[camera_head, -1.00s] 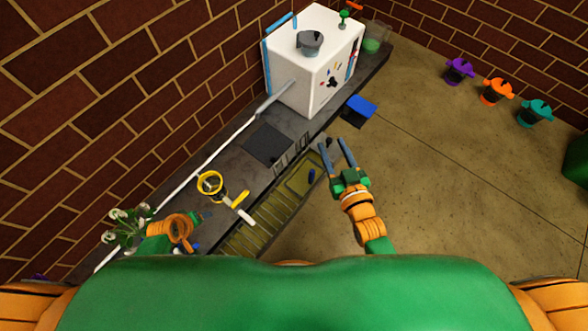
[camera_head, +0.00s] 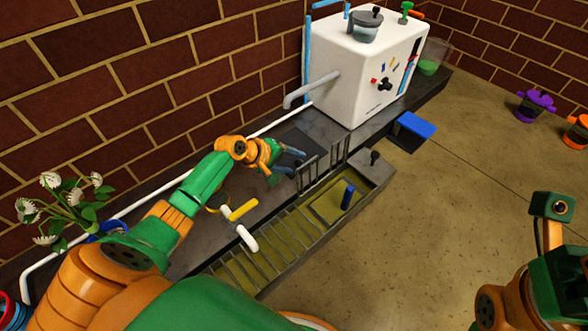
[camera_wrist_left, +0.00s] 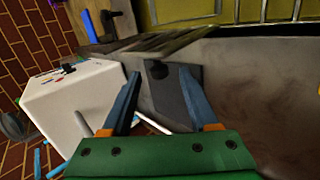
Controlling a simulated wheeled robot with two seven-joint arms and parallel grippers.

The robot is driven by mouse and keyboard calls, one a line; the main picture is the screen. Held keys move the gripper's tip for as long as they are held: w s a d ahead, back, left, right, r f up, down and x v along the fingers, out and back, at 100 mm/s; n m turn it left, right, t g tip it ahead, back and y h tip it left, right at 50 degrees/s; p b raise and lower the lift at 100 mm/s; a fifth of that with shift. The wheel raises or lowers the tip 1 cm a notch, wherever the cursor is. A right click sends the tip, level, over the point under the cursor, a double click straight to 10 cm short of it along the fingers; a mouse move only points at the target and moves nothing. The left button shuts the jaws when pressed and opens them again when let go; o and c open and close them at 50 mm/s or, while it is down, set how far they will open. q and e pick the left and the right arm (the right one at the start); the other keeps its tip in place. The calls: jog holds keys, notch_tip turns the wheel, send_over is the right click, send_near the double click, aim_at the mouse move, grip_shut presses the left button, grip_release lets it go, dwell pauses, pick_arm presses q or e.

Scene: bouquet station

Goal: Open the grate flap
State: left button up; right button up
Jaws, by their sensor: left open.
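A long trough with grate bars (camera_head: 270,245) runs along the counter's front in the head view. Upright dark bars (camera_head: 308,172) stand at the trough's back edge; I cannot tell which part is the flap. My left gripper (camera_head: 298,162) is open and empty, just left of these bars, above the counter. In the left wrist view its fingers (camera_wrist_left: 163,100) are spread over a dark square plate (camera_wrist_left: 178,92), with slanted bars (camera_wrist_left: 150,45) beyond. My right arm shows at lower right, its fingers out of frame.
A white box-shaped machine (camera_head: 365,70) with a grey spout (camera_head: 312,90) stands at the back. A yellow-and-white valve handle (camera_head: 240,225) lies near my left forearm. White flowers (camera_head: 60,205) are at left. A blue-topped box (camera_head: 416,125) and open floor are to the right.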

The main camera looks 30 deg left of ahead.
pick_arm(q)
jog(key=shift+w+d+f, duration=0.1)
jog(key=shift+w+f, duration=0.05)
jog(key=shift+w, duration=0.05)
grip_shut()
dwell(1.4)
